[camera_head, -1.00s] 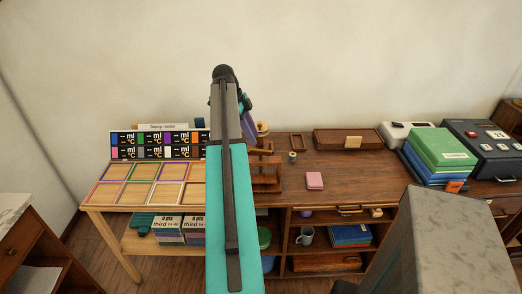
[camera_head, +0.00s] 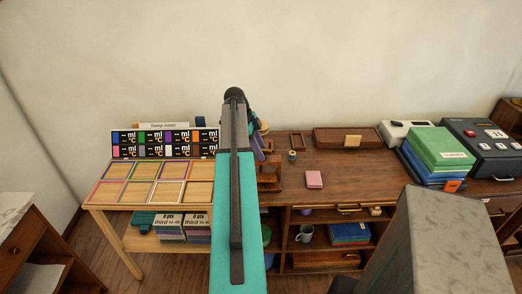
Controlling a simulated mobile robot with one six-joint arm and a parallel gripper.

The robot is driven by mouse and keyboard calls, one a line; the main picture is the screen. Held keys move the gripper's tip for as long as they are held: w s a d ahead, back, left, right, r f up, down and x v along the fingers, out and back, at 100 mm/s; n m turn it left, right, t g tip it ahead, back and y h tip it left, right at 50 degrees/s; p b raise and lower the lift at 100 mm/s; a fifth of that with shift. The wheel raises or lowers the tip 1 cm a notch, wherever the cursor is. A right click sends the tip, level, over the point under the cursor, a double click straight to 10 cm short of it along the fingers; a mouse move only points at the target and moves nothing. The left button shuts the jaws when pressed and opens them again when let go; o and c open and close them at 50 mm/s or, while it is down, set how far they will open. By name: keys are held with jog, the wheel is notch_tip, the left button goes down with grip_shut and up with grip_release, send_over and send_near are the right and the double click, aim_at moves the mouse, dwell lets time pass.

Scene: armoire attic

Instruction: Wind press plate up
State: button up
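A small brown wooden frame (camera_head: 269,174), which looks like the press, stands on the desk just right of my arm. My upper arm covers its left side. A pale round wooden piece (camera_head: 263,128) shows above it; I cannot tell whether it belongs to the press. I cannot make out the press plate or its height. My arm rises in front of the desk and folds down behind itself. A small purple and teal part of my arm shows beside the frame's top. My gripper's fingers are hidden behind the arm.
A spool (camera_head: 292,156), a pink pad (camera_head: 314,179) and a wooden tray (camera_head: 347,138) lie on the desk (camera_head: 362,176). Green and blue binders (camera_head: 440,150) are stacked at right. A sectioned board (camera_head: 140,182) is at left. A grey block (camera_head: 452,240) rises at front right.

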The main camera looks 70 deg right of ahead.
jog(key=shift+c, duration=0.2)
grip_shut()
jog(key=shift+n, duration=0.4)
jog(key=n+h+b, duration=0.1)
jog(key=n, duration=0.1)
jog(key=shift+a+f+n+t, duration=0.1)
jog(key=shift+n+t, duration=0.2)
jog(key=shift+n+t+h+b, duration=0.5)
jog(key=shift+n+h, duration=0.2)
jog(key=shift+n, duration=1.5)
jog(key=shift+o, duration=0.2)
grip_release()
